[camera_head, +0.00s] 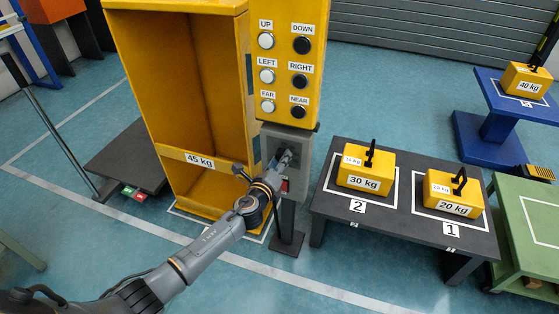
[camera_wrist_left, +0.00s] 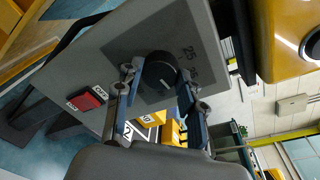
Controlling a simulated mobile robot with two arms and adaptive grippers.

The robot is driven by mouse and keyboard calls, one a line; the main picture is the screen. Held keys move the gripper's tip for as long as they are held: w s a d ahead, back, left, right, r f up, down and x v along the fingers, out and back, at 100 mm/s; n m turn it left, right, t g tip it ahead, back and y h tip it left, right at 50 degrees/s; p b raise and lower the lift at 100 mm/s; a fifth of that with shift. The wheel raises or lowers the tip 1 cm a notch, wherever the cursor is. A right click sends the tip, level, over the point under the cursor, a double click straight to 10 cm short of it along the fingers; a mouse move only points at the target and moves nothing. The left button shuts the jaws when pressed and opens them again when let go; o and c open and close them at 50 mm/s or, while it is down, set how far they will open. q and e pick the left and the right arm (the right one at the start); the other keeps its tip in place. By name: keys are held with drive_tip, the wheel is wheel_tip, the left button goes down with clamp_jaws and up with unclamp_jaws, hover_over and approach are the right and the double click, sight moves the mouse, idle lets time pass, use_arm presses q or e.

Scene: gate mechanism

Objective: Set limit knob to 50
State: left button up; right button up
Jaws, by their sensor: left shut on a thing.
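The limit knob (camera_wrist_left: 160,70) is a round black knob with a short white mark, on a dark panel of a grey control box (camera_head: 301,169). The box also shows in the left wrist view (camera_wrist_left: 101,45). The number 25 is printed beside the knob; other markings are partly hidden, and I cannot tell which value the mark points to. My left gripper (camera_wrist_left: 160,80) is shut around the knob, a finger on each side. In the head view my left gripper (camera_head: 283,160) is at the box and covers the knob. My right gripper is in neither view.
A red button (camera_wrist_left: 87,99) is on the same box. Above it stands a yellow button panel (camera_head: 286,60) with labelled buttons. A yellow cabinet marked 45 kg (camera_head: 199,160) is at left. A dark table (camera_head: 400,217) with 30 kg (camera_head: 365,171) and 20 kg (camera_head: 454,194) weights is at right.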

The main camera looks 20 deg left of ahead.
use_arm(q)
drive_tip(key=o, duration=1.2)
drive_tip(key=shift+c, duration=0.2)
drive_tip(key=s+r, duration=0.1)
drive_tip(key=s, duration=1.1)
drive_tip(key=shift+a+r, duration=0.15)
drive_tip(key=shift+a, duration=0.2)
